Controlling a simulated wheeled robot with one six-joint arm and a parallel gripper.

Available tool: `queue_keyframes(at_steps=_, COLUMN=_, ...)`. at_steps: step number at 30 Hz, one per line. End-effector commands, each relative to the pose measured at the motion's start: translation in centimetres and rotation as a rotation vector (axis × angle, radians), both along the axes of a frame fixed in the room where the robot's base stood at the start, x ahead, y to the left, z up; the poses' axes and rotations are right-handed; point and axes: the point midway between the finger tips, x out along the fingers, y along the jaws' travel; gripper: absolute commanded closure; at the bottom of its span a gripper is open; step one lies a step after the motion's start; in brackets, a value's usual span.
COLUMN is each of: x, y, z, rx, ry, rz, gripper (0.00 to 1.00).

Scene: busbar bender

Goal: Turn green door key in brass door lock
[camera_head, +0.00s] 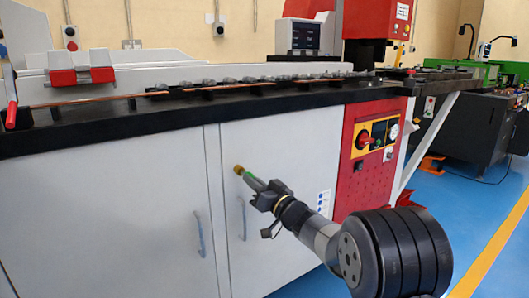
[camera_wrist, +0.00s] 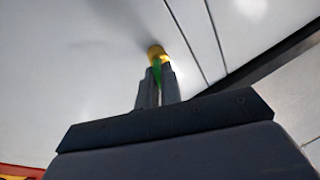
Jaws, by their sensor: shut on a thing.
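The brass door lock (camera_head: 239,169) sits on the right-hand white cabinet door (camera_head: 285,150), near that door's left edge. It also shows in the wrist view (camera_wrist: 156,51) just past my fingertips. The green door key (camera_head: 256,183) runs from my gripper (camera_head: 268,192) to the lock; in the wrist view (camera_wrist: 157,72) its green part stands between my two fingers and meets the brass lock. My gripper is shut on the key, close to the door. How deep the key sits in the lock and its turn angle are hard to tell.
A blue-grey handle (camera_head: 242,218) hangs below the lock, and another handle (camera_head: 199,233) is on the left door. The black worktop edge (camera_head: 180,119) juts above. A red panel (camera_head: 366,160) with a knob stands to the right. Blue floor is open at lower right.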

Motion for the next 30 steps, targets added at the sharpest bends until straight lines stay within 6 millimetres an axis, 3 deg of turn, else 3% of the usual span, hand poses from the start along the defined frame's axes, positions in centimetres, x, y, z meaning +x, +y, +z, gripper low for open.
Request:
queue_keyframes(at_steps=5, x=0.15, y=-0.23, z=0.30, rx=-0.161, ry=-0.109, rz=0.000, gripper=1.00)
queue_keyframes(at_steps=15, x=0.17, y=-0.24, z=0.34, rx=-0.191, ry=-0.130, rz=-0.001, gripper=1.00)
queue_keyframes(at_steps=20, x=0.29, y=-0.42, z=0.85, rx=-0.356, ry=-0.241, rz=0.000, gripper=1.00)
queue_keyframes(at_steps=21, x=0.28, y=-0.40, z=0.56, rx=-0.370, ry=-0.250, rz=0.000, gripper=0.92)
queue_keyframes(at_steps=30, x=0.25, y=-0.35, z=0.45, rx=-0.363, ry=-0.245, rz=-0.001, gripper=0.68)
